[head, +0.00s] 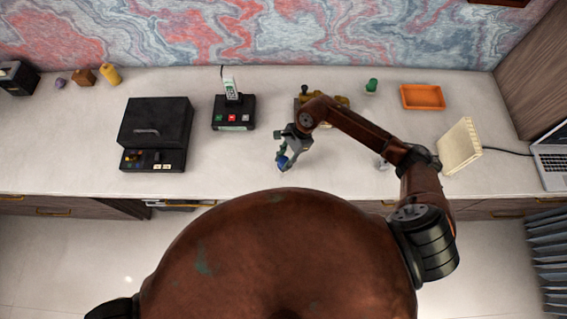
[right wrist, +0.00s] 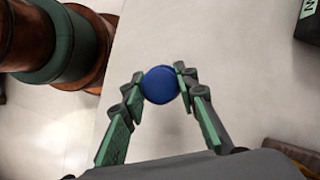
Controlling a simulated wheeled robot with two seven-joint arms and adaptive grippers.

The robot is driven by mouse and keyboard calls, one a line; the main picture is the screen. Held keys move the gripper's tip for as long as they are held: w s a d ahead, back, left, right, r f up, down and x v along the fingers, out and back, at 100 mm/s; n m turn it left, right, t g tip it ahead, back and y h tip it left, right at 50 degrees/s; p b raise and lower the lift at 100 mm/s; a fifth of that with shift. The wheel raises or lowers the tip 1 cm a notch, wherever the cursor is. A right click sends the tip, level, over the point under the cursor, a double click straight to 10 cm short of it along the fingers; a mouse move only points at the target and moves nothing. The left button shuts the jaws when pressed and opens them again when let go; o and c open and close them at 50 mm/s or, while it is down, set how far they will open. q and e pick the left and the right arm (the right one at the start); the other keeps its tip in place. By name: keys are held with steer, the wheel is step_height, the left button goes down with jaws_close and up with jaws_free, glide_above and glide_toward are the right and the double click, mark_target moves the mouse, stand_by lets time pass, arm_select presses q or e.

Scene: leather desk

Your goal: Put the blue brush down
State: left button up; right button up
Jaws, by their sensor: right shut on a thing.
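The blue brush (head: 283,161) is between the fingers of my right gripper (head: 284,155), over the front part of the desk (head: 230,176). In the right wrist view the brush shows as a round blue end (right wrist: 160,85), with a fingertip pressed on each side. My right gripper (right wrist: 160,88) is shut on it. The rest of the brush is hidden behind that round end. I cannot tell whether the brush touches the desk top. My left gripper is not in view.
A black box (head: 155,122) with a small front tray stands at left. A phone dock (head: 233,115) stands behind and left of the gripper. An orange tray (head: 422,97), a cactus (head: 371,86), a notepad (head: 460,146) and a laptop (head: 552,160) are at right. The desk's front middle is mostly clear.

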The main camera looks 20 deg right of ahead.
steer(key=shift+f+p, duration=0.35)
steer(key=shift+f, duration=1.15)
steer(key=shift+f, duration=0.15)
steer(key=o, duration=1)
steer(key=shift+r, duration=0.25)
steer(key=shift+b+v, duration=0.6)
steer(key=shift+v, duration=5.35)
